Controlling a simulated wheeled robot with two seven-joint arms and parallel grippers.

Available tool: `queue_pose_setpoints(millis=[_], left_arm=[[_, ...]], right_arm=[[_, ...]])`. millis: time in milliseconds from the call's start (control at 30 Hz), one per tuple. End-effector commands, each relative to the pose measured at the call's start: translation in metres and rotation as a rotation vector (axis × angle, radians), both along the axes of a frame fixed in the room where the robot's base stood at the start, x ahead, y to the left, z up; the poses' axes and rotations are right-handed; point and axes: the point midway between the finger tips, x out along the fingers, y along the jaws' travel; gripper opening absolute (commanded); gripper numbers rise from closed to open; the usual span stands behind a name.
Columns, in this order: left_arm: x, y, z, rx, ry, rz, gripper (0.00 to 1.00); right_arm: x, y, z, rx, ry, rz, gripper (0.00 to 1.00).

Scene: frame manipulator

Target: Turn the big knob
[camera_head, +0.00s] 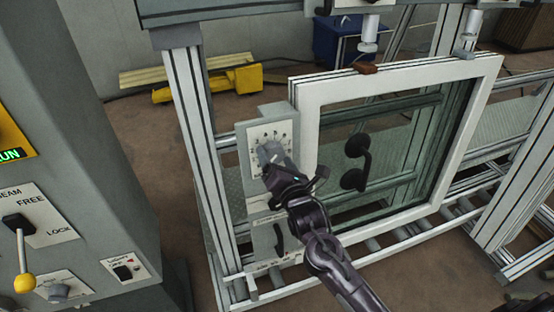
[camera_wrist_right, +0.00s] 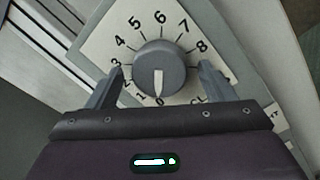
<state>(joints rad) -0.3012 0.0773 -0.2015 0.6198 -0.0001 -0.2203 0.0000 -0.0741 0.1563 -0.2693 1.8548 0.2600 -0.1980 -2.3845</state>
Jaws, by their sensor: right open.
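The big knob (camera_wrist_right: 160,68) is a grey round dial with a white pointer line, on a white plate numbered around it. In the right wrist view its pointer line points down, toward 0. In the head view the knob (camera_head: 269,152) sits on the upper part of a grey panel, partly hidden by my right gripper (camera_head: 272,168). My right gripper is open, with its fingers (camera_wrist_right: 160,85) on either side of the knob. Small gaps seem to show between fingers and knob; contact is hard to tell. My left gripper is not in view.
A white-framed window (camera_head: 310,135) with black handles (camera_head: 356,160) stands right of the panel. A black handle (camera_head: 279,240) is lower on the panel. A grey console (camera_head: 80,130) with a yellow-tipped lever (camera_head: 22,255) stands at left. Aluminium posts (camera_head: 195,130) flank the panel.

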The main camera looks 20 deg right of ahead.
Motion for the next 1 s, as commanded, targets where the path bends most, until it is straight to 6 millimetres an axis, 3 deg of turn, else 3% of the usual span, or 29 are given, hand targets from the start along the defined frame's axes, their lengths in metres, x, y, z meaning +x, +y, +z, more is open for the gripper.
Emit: queue_pose_setpoints(millis=[100,433,767,1000], left_arm=[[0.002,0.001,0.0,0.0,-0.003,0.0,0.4],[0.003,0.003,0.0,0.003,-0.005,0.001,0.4],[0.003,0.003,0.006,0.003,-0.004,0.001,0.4],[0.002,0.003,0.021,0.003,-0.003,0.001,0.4]], right_arm=[[0.0,0.0,0.0,0.0,0.0,0.0,0.76],[0.0,0.0,0.0,0.0,0.0,0.0,0.33],[0.0,0.0,0.002,0.042,0.001,-0.005,0.31],[0.0,0.0,0.003,0.182,0.007,-0.02,0.31]])
